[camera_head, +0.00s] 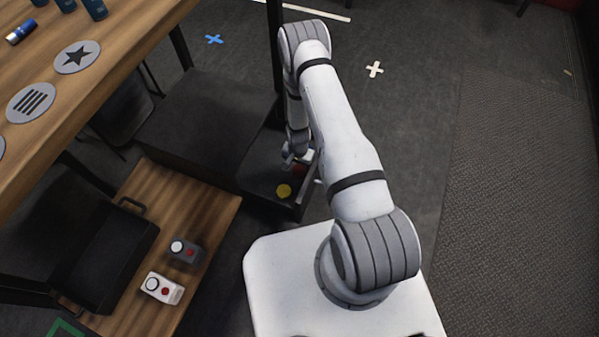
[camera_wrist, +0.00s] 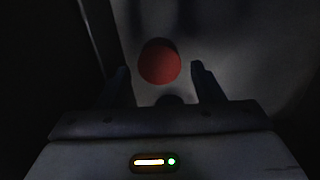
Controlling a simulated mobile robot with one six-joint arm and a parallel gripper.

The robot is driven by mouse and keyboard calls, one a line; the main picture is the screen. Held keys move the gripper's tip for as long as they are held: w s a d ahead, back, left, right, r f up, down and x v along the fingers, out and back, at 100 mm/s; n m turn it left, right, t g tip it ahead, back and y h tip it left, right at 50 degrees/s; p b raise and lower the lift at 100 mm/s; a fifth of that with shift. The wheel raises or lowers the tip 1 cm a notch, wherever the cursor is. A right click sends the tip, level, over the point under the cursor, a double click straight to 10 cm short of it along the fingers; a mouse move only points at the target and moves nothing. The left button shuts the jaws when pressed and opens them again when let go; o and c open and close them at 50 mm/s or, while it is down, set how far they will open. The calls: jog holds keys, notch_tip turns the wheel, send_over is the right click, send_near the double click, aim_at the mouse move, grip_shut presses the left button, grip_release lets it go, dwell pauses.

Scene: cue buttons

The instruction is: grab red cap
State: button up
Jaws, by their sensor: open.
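The red cap (camera_wrist: 159,62) shows in the wrist view as a round red object on a grey surface, just beyond and between my fingertips. My gripper (camera_wrist: 160,80) is open, with one finger on each side and nothing between them. In the head view my gripper (camera_head: 300,158) reaches down into an open dark drawer (camera_head: 262,182). A bit of the red cap (camera_head: 298,171) shows beside the gripper, mostly hidden by it. The wrist view is dark, so the gap between the cap and the fingers is hard to judge.
A yellow disc (camera_head: 284,191) lies in the drawer near its front. A dark cabinet (camera_head: 205,115) stands behind. A wooden shelf (camera_head: 215,200) at left holds a black tray (camera_head: 103,250) and two button boxes. A wooden table (camera_head: 120,45) is above. Open floor lies right.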

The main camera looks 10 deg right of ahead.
aim_at(299, 170)
jog(key=f, duration=0.1)
jog(key=f+b, duration=0.1)
jog(key=f, duration=0.2)
jog(key=shift+w+d+f, duration=0.1)
jog(key=shift+w+d, duration=0.05)
jog(key=shift+d, duration=0.15)
jog(key=c, duration=0.7)
